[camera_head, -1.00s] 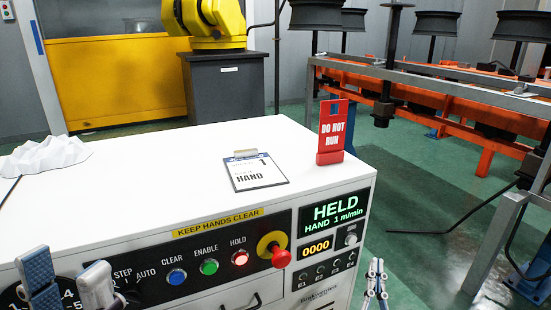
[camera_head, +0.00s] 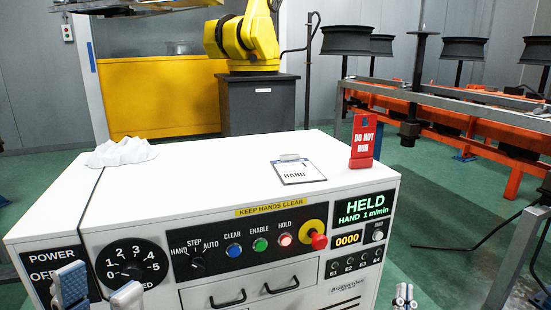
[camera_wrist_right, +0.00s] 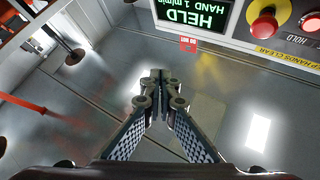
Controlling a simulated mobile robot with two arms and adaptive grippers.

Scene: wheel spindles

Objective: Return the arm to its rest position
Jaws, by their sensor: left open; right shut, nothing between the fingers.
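My left gripper (camera_head: 98,287) shows at the bottom left of the head view. Its two fingers stand apart with nothing between them, in front of the white control cabinet (camera_head: 200,185). My right gripper (camera_head: 404,296) shows at the bottom edge, in front of the cabinet's right corner. In the right wrist view its fingertips (camera_wrist_right: 160,84) meet with nothing between them, and the floor lies beyond. Neither gripper visibly touches the cabinet. Most of both arms is out of view.
The cabinet front carries a speed dial (camera_head: 131,267), push buttons, a red emergency stop (camera_head: 318,241) and a lit HELD display (camera_head: 366,207). On top are a white cloth (camera_head: 120,152), a clipboard (camera_head: 299,172) and a red sign (camera_head: 362,143).

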